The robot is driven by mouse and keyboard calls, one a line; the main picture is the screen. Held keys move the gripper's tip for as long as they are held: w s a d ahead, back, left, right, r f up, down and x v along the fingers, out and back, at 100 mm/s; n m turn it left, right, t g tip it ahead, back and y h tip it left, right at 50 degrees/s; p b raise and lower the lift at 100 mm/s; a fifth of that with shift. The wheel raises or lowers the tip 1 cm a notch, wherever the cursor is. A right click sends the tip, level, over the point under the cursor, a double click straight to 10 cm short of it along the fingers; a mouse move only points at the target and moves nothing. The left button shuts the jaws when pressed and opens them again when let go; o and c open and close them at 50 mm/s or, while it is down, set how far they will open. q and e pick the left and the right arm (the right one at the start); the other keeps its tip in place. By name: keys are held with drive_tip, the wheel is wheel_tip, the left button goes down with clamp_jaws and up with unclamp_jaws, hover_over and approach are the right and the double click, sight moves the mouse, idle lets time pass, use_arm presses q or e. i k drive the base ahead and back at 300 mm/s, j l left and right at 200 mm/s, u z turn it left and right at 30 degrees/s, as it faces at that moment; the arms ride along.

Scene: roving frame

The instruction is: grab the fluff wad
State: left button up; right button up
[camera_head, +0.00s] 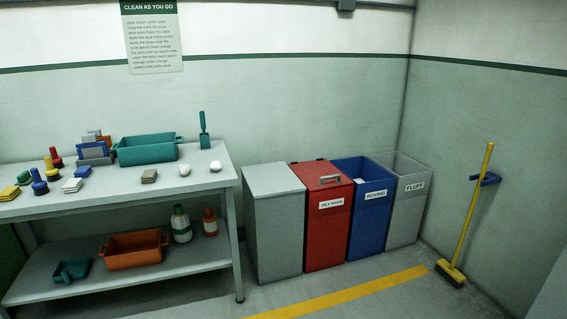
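Two small white, rounded lumps lie near the right end of the workbench top. One white lump (184,169) is on the left and the other white lump (215,166) is close to the right edge. They look alike at this size, and I cannot tell which is the fluff wad. They lie apart from each other. Neither of my grippers is in view.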

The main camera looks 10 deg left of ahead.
sight(184, 169)
drive_tip(key=i, duration=0.95)
drive_tip(key=i+l+u, duration=0.1)
drive_tip(key=i, duration=0.8)
